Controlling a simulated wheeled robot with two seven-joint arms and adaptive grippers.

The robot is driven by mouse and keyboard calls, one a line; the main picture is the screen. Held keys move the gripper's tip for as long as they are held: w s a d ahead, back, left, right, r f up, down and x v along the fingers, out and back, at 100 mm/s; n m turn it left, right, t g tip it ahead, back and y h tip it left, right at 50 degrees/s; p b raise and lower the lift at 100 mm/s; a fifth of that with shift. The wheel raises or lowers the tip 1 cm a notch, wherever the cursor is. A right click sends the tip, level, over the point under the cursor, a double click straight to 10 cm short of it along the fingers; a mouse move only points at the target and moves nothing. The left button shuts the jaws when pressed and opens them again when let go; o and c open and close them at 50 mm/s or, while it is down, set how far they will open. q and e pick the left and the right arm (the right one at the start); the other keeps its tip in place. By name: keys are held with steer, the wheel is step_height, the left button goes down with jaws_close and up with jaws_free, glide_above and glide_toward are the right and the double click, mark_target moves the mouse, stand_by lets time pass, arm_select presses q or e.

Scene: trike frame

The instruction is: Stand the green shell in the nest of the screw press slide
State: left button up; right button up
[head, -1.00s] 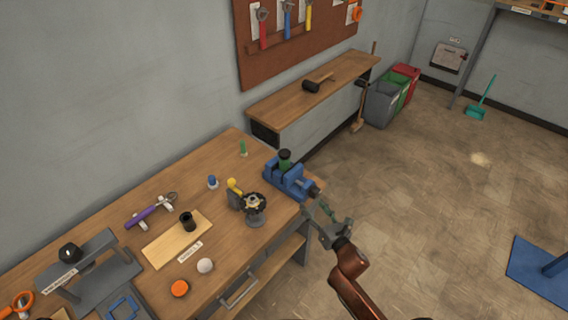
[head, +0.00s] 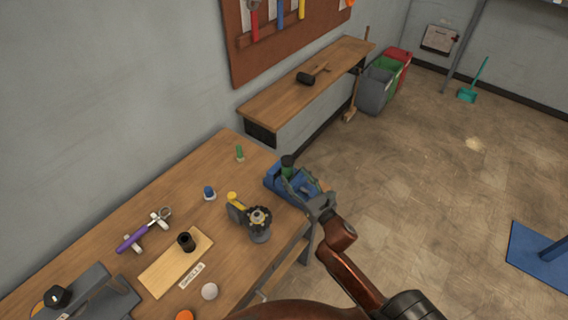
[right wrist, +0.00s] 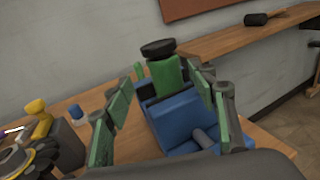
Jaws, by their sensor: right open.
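A green shell-like piece with a black cap (head: 287,168) stands upright in a blue vise-like device (head: 279,185) at the bench's right end. It also shows in the right wrist view (right wrist: 167,76), above the blue body (right wrist: 182,122). My right gripper (head: 304,186) is open at this device. In the right wrist view its green-padded fingers (right wrist: 166,85) stand either side of the green piece, with gaps visible. A grey frame with a black knob (head: 88,292) stands at lower left; I cannot tell whether it is the screw press. No nest is clearly visible. My left gripper is out of view.
A small green item (head: 239,152) and a blue-topped item (head: 209,193) stand on the bench. A yellow-handled device (head: 259,224) is left of my gripper. A wooden board (head: 160,278) carries a black cup (head: 186,241). Open floor lies to the right.

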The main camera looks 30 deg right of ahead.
mark_target(291, 169)
steer(key=w, duration=0.3)
steer(key=shift+w+d, duration=0.2)
steer(key=shift+w+f, duration=0.15)
steer(key=shift+w, duration=1.55)
steer(key=c, duration=1.4)
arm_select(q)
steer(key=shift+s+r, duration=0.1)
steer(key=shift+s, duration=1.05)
arm_select(e)
jaws_close()
